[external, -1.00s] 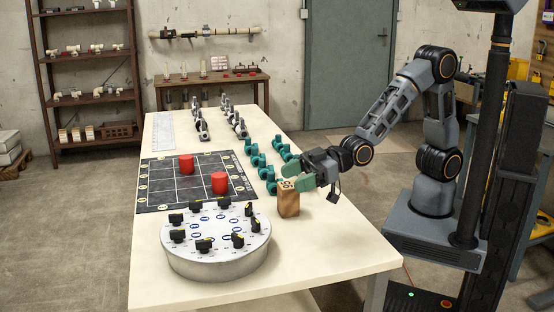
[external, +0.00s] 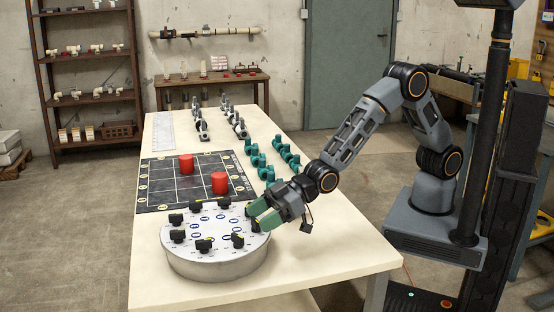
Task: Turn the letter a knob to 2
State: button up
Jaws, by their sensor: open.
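A round grey dial plate (external: 215,262) stands at the near end of the white table. Several black knobs, such as this front knob (external: 204,245), sit in a ring on its top, with small blue-edged labels inside the ring. The letters are too small to read, so I cannot tell which knob is a or where it points. My gripper (external: 262,214) has green fingertips and is open. It is over the right rear edge of the plate, close to the knobs on that side, and partly hides them. I cannot tell whether it touches one.
A dark grid board (external: 160,192) with two red cylinders (external: 219,183) lies behind the plate. Several teal fittings (external: 286,152) stand in rows behind my gripper, and grey fittings (external: 202,130) farther back. The table's near right part is clear.

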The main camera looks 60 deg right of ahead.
jog(key=shift+x, duration=1)
jog(key=c, duration=0.9)
